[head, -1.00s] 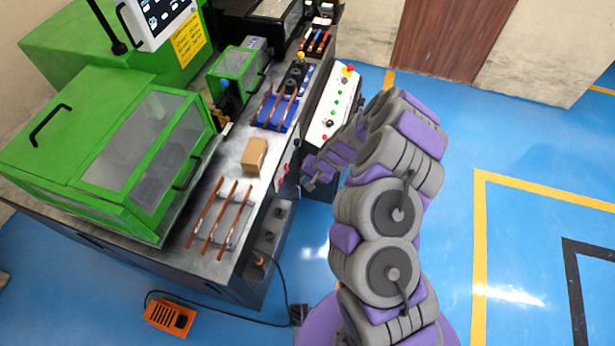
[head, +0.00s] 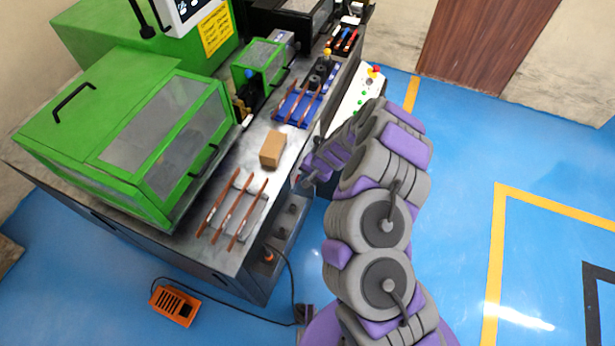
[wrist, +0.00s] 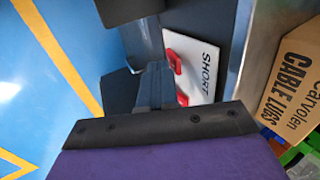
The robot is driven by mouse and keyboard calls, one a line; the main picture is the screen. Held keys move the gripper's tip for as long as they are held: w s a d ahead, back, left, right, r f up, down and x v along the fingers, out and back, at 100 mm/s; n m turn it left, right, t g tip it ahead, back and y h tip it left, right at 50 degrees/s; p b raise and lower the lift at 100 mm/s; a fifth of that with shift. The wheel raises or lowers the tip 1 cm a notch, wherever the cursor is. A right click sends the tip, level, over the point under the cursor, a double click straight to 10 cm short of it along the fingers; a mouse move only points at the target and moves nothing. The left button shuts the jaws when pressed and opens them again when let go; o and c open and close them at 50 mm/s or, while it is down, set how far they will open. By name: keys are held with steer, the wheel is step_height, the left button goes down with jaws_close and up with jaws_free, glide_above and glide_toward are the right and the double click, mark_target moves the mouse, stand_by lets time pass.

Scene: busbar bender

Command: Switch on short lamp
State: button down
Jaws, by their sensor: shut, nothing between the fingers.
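A white panel marked SHORT (wrist: 197,62) shows in the wrist view, with red switch parts (wrist: 175,62) on it. Part of the panel is hidden behind my gripper (wrist: 152,80). My gripper is shut and empty, just in front of the panel and close to the red parts; I cannot tell if it touches them. In the head view my gripper (head: 310,175) is at the bench's right side edge and covers most of this panel. I cannot make out a lamp or whether it is lit.
A cardboard box of cable lugs (head: 272,149) stands on the bench top near my gripper. Copper bars (head: 233,210) lie in front of it. Green machines (head: 130,125) fill the left. A white control panel (head: 360,92) is behind my arm. Blue floor at right is free.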

steer(key=p, duration=0.1)
steer(key=a+h+p, duration=0.1)
steer(key=p, duration=0.1)
steer(key=shift+w+r, duration=0.2)
steer(key=shift+w, duration=0.05)
steer(key=shift+d, duration=0.1)
steer(key=shift+r, duration=0.1)
steer(key=shift+r+p, duration=0.65)
steer(key=shift+r, duration=0.05)
steer(key=shift+d, duration=0.1)
